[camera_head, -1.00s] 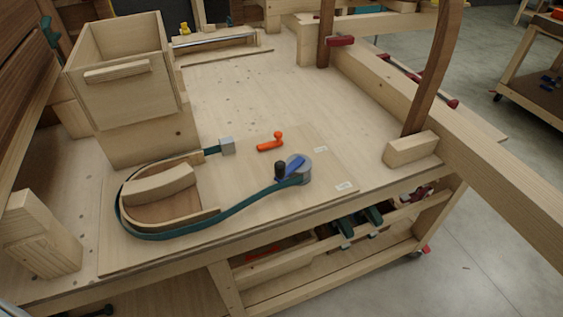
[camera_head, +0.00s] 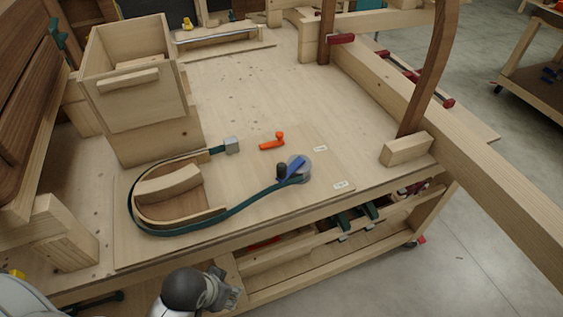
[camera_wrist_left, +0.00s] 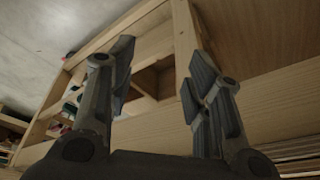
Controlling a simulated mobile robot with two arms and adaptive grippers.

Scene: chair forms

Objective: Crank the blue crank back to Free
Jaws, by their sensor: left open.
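The blue crank (camera_head: 294,168) sits on a round grey drum with an upright black knob at its left end. A teal strap (camera_head: 236,210) runs from the drum around a curved wooden form (camera_head: 172,190) to a grey metal block (camera_head: 232,145). Two small white labels (camera_head: 341,184) lie near the drum, their text too small to read. My left gripper (camera_head: 234,290) is low in front of the bench's front edge, well apart from the crank. In the left wrist view its two fingers (camera_wrist_left: 158,85) are spread with nothing between them. My right gripper does not show.
An orange lever (camera_head: 272,142) lies behind the drum. A wooden box (camera_head: 135,85) stands at the back left, and a wooden beam with a curved post (camera_head: 430,75) is at the right. The bench's front edge (camera_head: 270,225) lies between my left gripper and the crank.

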